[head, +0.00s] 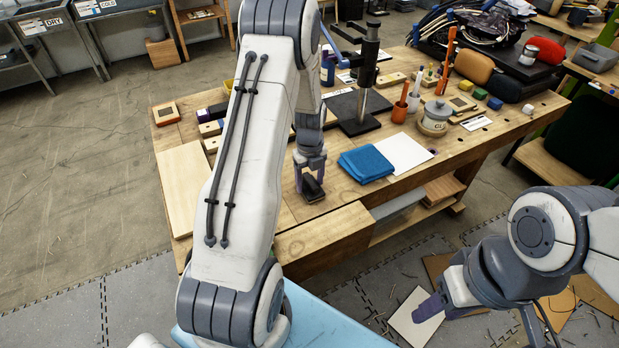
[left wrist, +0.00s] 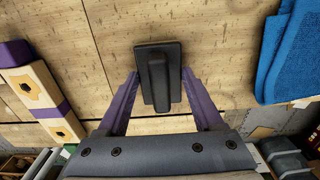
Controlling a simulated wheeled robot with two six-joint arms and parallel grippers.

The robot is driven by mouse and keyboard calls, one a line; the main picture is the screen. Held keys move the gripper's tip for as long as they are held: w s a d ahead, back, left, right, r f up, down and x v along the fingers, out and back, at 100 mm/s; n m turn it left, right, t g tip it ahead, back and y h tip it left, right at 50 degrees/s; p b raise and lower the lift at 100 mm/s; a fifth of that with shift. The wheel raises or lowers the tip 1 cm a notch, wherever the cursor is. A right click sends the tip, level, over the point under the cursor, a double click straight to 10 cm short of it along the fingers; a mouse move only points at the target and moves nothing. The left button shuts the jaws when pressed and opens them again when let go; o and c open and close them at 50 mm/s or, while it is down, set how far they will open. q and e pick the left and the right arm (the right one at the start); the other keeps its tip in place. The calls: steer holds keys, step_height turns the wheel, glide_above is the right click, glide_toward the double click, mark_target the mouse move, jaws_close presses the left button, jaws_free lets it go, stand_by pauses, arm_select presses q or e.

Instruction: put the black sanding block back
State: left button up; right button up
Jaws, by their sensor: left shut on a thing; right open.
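The black sanding block (head: 313,188) is at the near part of the wooden workbench, left of a folded blue cloth. In the left wrist view the black sanding block (left wrist: 159,72) is a dark rectangular plate with a raised ridge along its middle. My left gripper (head: 311,184) is shut on it, with a purple finger (left wrist: 190,88) on either side. I cannot tell whether the block touches the bench top or is just above it. My right gripper (head: 429,308) is open and empty, low at the lower right, away from the bench.
The folded blue cloth (head: 365,164) lies right of the block, beside a white sheet (head: 403,152). A black stand (head: 358,113) rises behind. Wooden blocks with purple bands (left wrist: 38,88) lie left in the wrist view. A pale board (head: 185,186) covers the bench's left end. My left arm hides part of the bench.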

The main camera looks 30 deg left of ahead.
arm_select(q)
steer(key=shift+f, duration=0.2)
steer(key=o, duration=1.2)
steer(key=shift+r, duration=0.1)
